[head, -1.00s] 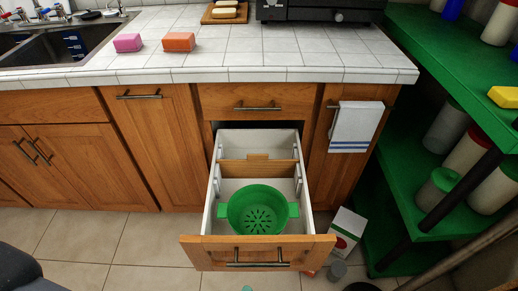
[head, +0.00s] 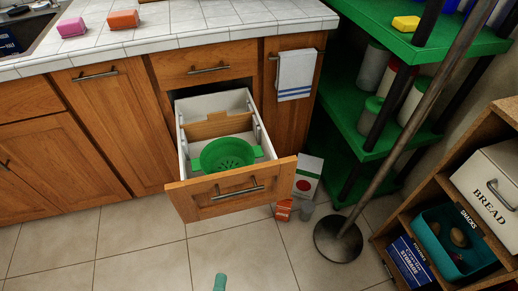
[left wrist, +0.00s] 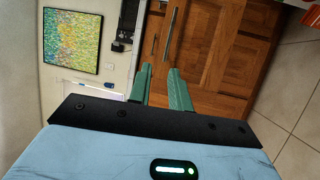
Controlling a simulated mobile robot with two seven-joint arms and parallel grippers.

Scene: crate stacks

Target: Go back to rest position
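My left gripper (head: 220,281) shows only as a small teal tip at the bottom edge of the head view, over the bare floor and well in front of the open drawer. The rest of the left arm is outside the head view. My right gripper is in neither view.
The drawer (head: 231,195) stands pulled out with a green colander (head: 226,154) inside. A mop-like pole stand (head: 338,239), a white box (head: 308,172) and a green shelf (head: 420,45) stand right of it. A wooden shelf (head: 408,219) stands far right. The front floor (head: 140,245) is clear.

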